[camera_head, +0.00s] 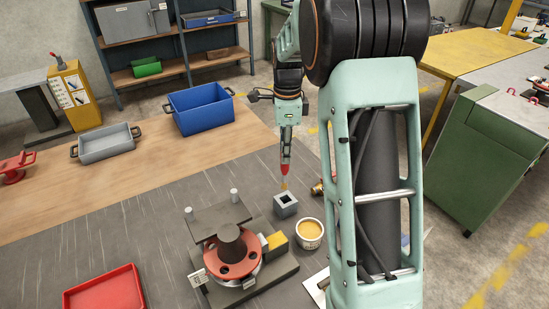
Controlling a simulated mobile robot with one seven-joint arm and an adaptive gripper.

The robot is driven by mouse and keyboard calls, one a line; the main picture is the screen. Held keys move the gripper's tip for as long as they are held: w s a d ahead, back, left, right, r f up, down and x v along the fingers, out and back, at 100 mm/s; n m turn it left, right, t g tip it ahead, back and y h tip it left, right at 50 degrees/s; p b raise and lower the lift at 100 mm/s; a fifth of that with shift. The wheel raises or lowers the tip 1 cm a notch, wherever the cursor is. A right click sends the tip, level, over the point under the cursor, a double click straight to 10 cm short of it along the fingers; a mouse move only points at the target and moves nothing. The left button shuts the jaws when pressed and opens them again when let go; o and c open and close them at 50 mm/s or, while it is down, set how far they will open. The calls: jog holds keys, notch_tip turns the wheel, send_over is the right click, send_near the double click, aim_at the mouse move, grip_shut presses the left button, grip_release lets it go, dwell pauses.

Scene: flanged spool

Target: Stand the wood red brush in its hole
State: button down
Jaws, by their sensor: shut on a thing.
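The red brush (285,170) hangs upright from my gripper (286,150), with its tan tip pointing down. My gripper is shut on its upper part, and the fingers hide that part. A small grey block (286,207) with a dark square hole in its top stands on the dark table mat below. In the head view the brush tip shows just above the block's hole. I cannot tell from this one view whether the tip is exactly over it.
Beside the block are a tub of yellow paste (309,237), a brass piece (317,188) and a fixture with a red flanged spool (213,262). A red tray (104,293), a grey bin (105,146) and a blue bin (201,110) stand farther left.

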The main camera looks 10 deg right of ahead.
aim_at(286, 177)
jog(key=shift+w+d+f, duration=0.2)
jog(key=shift+w+d, duration=0.15)
jog(key=shift+w+d+f, duration=0.1)
jog(key=shift+f, duration=0.2)
jog(key=shift+f+b, duration=1.95)
jog(key=shift+f, duration=0.55)
jog(key=shift+f+b, duration=1.85)
jog(key=shift+f, duration=0.9)
jog(key=c, duration=1.7)
grip_release()
jog(key=shift+r, duration=0.15)
